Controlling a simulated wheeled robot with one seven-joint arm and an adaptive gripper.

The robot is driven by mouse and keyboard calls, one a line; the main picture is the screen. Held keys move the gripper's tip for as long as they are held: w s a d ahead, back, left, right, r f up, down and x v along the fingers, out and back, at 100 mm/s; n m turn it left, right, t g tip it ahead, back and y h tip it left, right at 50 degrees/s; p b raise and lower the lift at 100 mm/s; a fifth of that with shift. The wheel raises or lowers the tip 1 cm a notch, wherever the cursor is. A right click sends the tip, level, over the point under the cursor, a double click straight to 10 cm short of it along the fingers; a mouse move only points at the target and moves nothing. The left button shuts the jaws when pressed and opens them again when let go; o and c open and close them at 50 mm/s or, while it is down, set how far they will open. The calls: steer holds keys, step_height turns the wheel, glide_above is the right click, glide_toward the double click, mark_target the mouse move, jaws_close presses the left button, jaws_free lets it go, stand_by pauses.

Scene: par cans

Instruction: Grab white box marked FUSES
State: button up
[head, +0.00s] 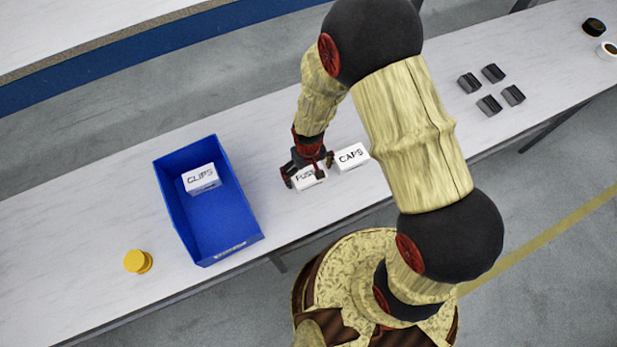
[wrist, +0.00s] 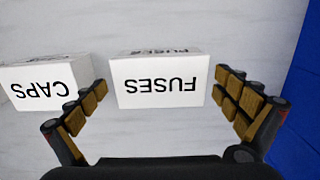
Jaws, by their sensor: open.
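The white box marked FUSES (head: 308,178) stands on the pale table, partly hidden by my gripper in the head view. In the wrist view the FUSES box (wrist: 160,80) sits centrally ahead, its label upside down. My gripper (head: 308,176) is over the box in the head view. In the wrist view my gripper (wrist: 168,107) is open, with one padded finger towards each side of the FUSES box. A gap shows on each side, and nothing is gripped.
A white CAPS box (head: 351,157) stands just right of the FUSES box; in the wrist view the CAPS box (wrist: 42,82) is close to the left finger. A blue bin (head: 215,225) holds a CLIPS box (head: 200,178). Yellow discs (head: 138,261) lie left; several dark blocks (head: 490,90) lie right.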

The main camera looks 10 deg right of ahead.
steer(key=shift+f, duration=0.95)
steer(key=shift+c, duration=0.4)
steer(key=c, duration=1.1)
steer(key=shift+r, duration=0.15)
